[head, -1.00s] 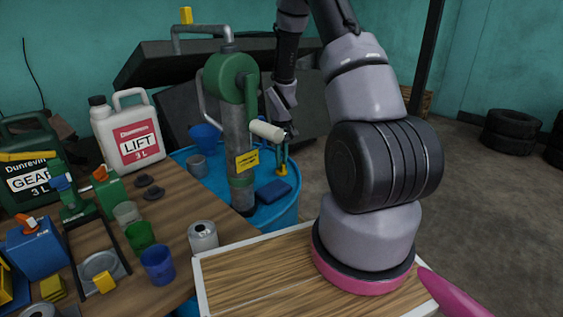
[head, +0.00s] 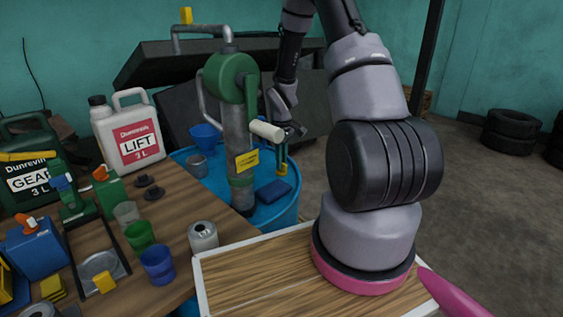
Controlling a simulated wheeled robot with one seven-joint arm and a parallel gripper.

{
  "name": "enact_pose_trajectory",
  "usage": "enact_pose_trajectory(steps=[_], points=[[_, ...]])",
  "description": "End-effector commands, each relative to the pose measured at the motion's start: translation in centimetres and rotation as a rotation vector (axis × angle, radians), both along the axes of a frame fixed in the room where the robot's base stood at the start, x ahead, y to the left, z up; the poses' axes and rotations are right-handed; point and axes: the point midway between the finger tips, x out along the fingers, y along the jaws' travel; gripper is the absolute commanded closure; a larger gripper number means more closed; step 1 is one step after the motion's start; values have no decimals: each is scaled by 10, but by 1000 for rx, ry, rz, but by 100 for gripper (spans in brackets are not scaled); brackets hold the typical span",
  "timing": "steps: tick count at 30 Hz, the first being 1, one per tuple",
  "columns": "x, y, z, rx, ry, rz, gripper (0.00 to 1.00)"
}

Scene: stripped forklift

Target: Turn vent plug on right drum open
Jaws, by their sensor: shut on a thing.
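The blue drum (head: 287,213) stands behind the wooden bench and carries a green hand pump. A small yellow piece, which looks like the vent plug (head: 282,171), sits on the drum top right of the pump. My gripper (head: 281,164) reaches down over it from behind the pump handle, its two thin green fingers pointing down. The fingers are shut on the yellow piece. The plug is small here, so its exact angle cannot be told. No second drum shows clearly.
The pump (head: 238,125) and its pale handle (head: 267,130) stand close left of my gripper. A blue funnel (head: 206,136), a grey cup (head: 197,165) and a blue block (head: 273,191) are on the drum. Jugs and cups crowd the bench.

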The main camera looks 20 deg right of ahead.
Motion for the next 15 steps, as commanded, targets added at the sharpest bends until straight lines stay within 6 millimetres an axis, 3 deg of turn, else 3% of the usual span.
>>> enact_pose_trajectory(steps=[6,7,9,15], points=[[1,0,0,0,-2,1,100],[1,0,0,0,-2,1,74],[1,0,0,-1,-1,1,55],[0,0,0,-1,-1,0,55]])
